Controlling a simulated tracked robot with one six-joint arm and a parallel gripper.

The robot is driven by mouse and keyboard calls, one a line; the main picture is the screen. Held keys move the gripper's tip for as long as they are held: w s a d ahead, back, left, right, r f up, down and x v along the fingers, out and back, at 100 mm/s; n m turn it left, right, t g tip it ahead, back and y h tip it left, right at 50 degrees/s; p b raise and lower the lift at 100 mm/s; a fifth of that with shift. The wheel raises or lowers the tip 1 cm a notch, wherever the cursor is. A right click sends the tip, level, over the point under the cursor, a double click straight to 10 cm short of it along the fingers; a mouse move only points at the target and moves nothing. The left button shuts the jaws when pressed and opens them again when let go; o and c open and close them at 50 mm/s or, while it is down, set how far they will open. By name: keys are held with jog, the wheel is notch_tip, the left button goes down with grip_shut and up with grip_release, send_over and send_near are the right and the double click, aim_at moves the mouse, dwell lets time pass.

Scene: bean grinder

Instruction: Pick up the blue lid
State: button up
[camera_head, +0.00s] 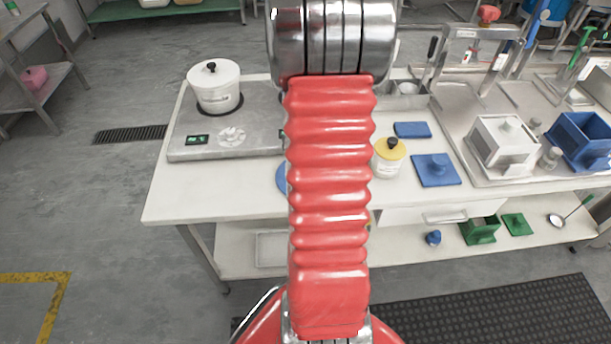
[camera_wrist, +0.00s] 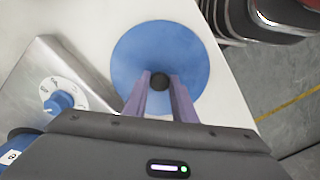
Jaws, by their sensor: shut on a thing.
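The blue lid (camera_wrist: 160,45) is a round disc with a black knob (camera_wrist: 160,81) at its centre. In the wrist view it is at the upper middle, over the white table top. My gripper (camera_wrist: 159,84) has its two fingers closed on the knob, one on each side. I cannot tell whether the lid touches the table or is raised. In the head view only the left edge of the blue lid (camera_head: 281,179) shows; my red arm hides the rest of it and my gripper.
A grey hot plate (camera_head: 185,150) bears a white lidded pot (camera_head: 215,92) left of the lid. To the right are a white pot with a yellow lid (camera_head: 389,152), a square blue lid (camera_head: 436,172) and a smaller blue piece (camera_head: 412,129). The table's front left is clear.

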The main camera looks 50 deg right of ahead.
grip_shut()
jog(key=shift+r, duration=0.1)
notch_tip(320, 180, up, 10)
dwell(0.6)
dwell(0.5)
